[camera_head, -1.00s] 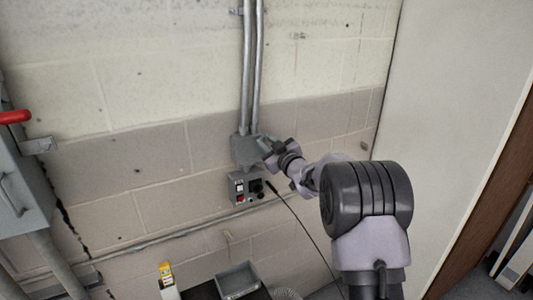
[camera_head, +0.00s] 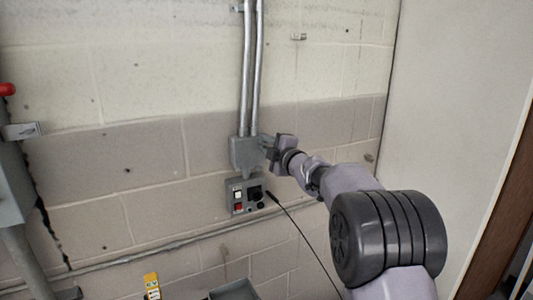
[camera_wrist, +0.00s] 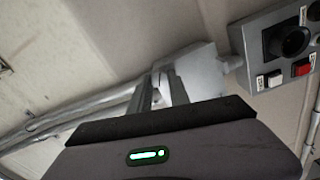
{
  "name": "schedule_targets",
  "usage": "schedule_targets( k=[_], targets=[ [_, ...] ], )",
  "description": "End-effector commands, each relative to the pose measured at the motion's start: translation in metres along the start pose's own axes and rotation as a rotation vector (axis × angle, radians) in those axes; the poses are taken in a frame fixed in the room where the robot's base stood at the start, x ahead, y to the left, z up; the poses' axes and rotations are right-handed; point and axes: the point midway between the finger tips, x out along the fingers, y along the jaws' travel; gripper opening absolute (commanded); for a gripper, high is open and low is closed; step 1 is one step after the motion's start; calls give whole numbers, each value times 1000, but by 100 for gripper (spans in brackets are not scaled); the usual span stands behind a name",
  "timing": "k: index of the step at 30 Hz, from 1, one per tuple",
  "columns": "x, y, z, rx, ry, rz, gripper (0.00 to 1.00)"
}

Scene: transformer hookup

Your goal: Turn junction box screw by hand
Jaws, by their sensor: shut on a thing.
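The grey junction box (camera_head: 242,153) is on the block wall at the lower end of two metal conduits. It also shows in the wrist view (camera_wrist: 205,72), just beyond my fingers. My gripper (camera_head: 266,150) is at the right side of the box. In the wrist view my gripper's two fingers (camera_wrist: 161,92) are close together and reach to the box. They are shut on the junction box screw, which is small and mostly hidden between the fingertips.
A grey control box (camera_head: 246,195) with a red switch and a black knob sits just below; it is close to my fingers in the wrist view (camera_wrist: 283,45). A black cable (camera_head: 303,232) hangs from it. A grey cabinet (camera_head: 10,190) stands at the left.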

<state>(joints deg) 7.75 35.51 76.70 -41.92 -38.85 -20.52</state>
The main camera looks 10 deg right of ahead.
Motion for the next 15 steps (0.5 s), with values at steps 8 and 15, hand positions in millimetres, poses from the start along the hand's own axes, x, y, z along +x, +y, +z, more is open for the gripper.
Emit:
schedule_targets(
  k=[8, 15],
  targets=[
    [0, -3, 0, -258, 1, 2, 0],
    [0, -3, 1, -486, 0, 2, 0]
  ],
)
